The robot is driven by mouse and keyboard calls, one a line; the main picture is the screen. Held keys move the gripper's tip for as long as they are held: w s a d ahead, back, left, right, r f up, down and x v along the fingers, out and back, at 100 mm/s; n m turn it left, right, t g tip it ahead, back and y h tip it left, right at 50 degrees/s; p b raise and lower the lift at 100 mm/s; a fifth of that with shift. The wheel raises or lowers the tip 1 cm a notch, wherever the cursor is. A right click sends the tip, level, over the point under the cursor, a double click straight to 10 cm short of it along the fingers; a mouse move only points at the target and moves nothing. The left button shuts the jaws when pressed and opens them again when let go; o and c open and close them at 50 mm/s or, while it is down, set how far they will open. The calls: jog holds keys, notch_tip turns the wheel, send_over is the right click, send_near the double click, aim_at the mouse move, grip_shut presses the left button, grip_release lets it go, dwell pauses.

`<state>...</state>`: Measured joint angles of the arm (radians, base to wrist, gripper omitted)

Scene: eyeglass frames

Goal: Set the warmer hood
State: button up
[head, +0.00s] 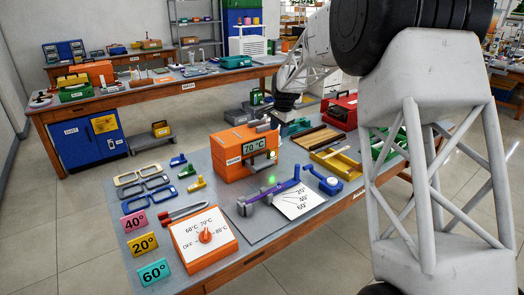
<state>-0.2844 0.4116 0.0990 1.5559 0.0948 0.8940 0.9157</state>
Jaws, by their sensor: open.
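An orange control box (188,257) with a white face stands at the front, marked OFF, 60, 70 and 80 °C. Its orange-red knob (205,236) is too small to read exactly. My gripper (287,103) is open, a dark shape above and behind the warmer, apart from it. Its fingertips are hard to make out.
A wooden tray (317,138) and red case (340,110) stand right of the warmer.

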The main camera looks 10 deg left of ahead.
jog(key=m, duration=0.1)
send_near(262, 152)
jog(key=shift+w+a+f, duration=0.1)
jog(key=shift+w+f, duration=0.3)
jog(key=shift+w+a+f, duration=0.15)
jog(key=shift+f, duration=1.15)
jog(key=shift+w+a+f, duration=0.15)
jog(key=shift+a+f, duration=0.05)
jog(key=shift+f, duration=1.05)
jog(key=shift+w+a+f, duration=0.15)
jog(key=shift+w+f, duration=0.05)
jog(key=shift+f, duration=1.1)
jog(key=shift+c, duration=0.4)
grip_shut()
